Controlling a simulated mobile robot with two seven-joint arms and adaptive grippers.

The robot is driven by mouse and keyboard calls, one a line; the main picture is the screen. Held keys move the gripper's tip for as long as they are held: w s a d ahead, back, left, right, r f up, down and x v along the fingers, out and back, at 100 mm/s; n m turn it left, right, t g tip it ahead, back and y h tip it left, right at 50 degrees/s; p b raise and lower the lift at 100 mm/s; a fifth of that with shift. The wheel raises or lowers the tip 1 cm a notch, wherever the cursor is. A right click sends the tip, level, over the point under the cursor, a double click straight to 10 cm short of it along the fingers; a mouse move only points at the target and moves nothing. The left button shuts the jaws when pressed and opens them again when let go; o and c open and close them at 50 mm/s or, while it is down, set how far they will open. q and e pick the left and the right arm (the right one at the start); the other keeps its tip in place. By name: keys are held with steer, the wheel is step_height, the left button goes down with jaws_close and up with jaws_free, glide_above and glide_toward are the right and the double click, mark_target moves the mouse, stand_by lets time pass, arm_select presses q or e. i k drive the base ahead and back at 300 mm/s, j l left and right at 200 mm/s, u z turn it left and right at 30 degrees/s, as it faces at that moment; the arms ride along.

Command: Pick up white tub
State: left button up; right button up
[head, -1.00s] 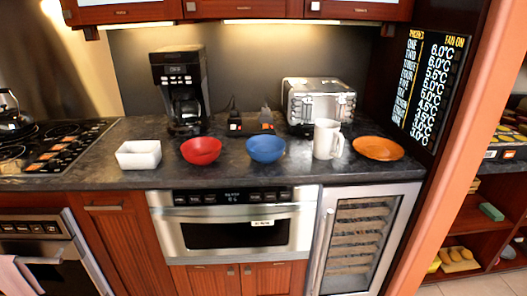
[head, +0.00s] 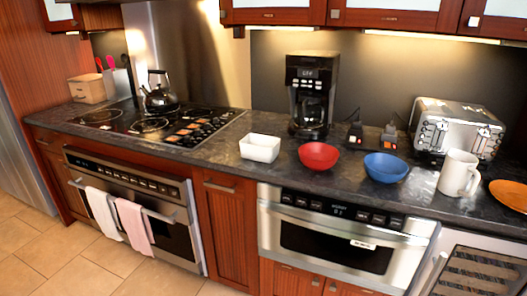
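The white tub (head: 260,149) is a small rectangular open container. It stands upright on the dark countertop (head: 225,165), between the stovetop on its left and a red bowl (head: 318,156) on its right. It is apart from both, and its inside looks empty. Neither of my grippers shows in the head view.
A coffee maker (head: 312,92) stands behind the red bowl. A blue bowl (head: 386,167), white mug (head: 458,173), toaster (head: 456,130) and orange plate (head: 510,194) are to the right. A kettle (head: 158,94) sits on the stovetop (head: 150,122). Microwave drawer (head: 335,238) is shut below the counter.

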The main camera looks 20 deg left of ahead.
mark_target(265, 149)
steer(key=i+j+z, duration=0.1)
steer(key=j, duration=0.25)
steer(key=i+j, duration=0.25)
steer(key=j, duration=0.15)
steer(key=i+j+z, duration=0.15)
steer(key=j, duration=0.2)
steer(key=i+j+z, duration=0.1)
steer(key=j, duration=0.3)
steer(key=i, duration=0.05)
